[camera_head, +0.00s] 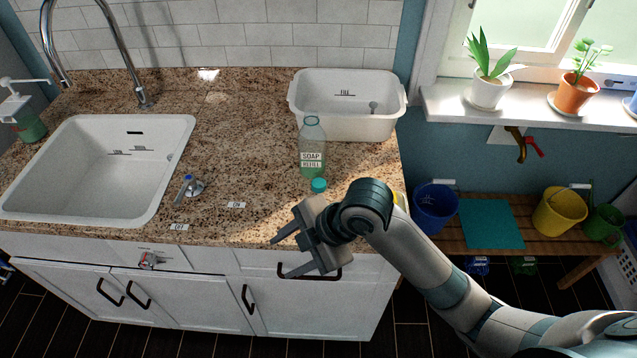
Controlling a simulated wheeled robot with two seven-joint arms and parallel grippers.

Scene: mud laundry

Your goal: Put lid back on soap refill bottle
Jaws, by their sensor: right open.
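The soap refill bottle (312,150) stands upright on the granite counter, clear with green liquid and a "SOAP REFILL" label. Its top is open, with no lid on it. My left gripper is not in view.
A white basin (347,105) stands behind the bottle. A white sink (95,170) with a tall faucet is at left, and a soap dispenser (27,112) stands beside it. The counter left of the bottle is mostly clear.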

